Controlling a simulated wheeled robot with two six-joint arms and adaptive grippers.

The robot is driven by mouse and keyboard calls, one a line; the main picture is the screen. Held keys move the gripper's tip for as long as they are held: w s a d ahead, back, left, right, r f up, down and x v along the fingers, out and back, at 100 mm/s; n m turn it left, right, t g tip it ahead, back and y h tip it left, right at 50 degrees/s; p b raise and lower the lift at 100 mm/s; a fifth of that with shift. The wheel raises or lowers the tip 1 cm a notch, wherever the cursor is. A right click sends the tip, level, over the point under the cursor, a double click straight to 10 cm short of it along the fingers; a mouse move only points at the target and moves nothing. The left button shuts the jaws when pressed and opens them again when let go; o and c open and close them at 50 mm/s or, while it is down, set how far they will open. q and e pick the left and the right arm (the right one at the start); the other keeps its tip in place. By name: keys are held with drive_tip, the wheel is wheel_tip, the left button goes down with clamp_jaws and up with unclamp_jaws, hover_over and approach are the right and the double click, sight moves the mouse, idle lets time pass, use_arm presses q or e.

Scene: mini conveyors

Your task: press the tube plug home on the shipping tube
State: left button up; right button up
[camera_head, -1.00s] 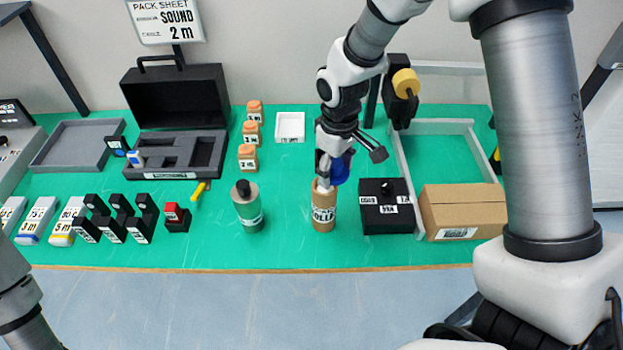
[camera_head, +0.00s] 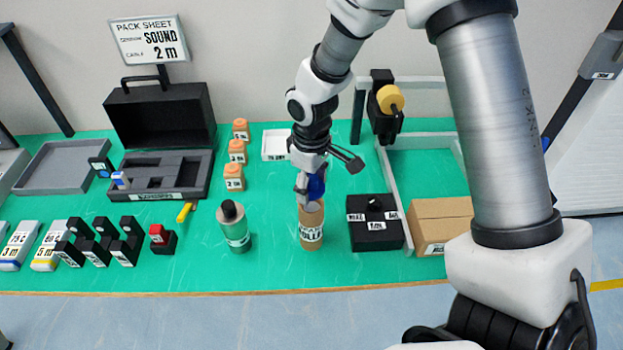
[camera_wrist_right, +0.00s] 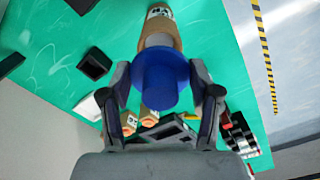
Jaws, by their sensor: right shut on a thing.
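The shipping tube (camera_head: 312,228) is a brown cardboard cylinder with a printed label, standing upright near the table's front edge. It also shows at the top of the right wrist view (camera_wrist_right: 162,22). The blue tube plug (camera_head: 316,187) is at the tube's top end, and its round blue face fills the middle of the wrist view (camera_wrist_right: 160,80). My right gripper (camera_wrist_right: 160,75) is shut on the plug, with a finger on each side. A pale band shows between plug and cardboard; how deep the plug sits is hidden. My left gripper is out of view.
A cardboard carton (camera_head: 440,222) lies farther right. An open black case (camera_head: 165,120) and small orange-topped jars (camera_head: 236,152) are behind left.

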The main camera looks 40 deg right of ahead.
sight(312, 208)
wheel_tip(312, 208, down, 2)
drive_tip(key=shift+f+b, duration=0.15)
drive_tip(key=shift+b, duration=0.3)
drive_tip(key=shift+p, duration=0.3)
drive_tip(key=shift+p, duration=0.3)
idle(1.0)
drive_tip(key=shift+f+b, duration=0.6)
drive_tip(key=shift+f, duration=0.55)
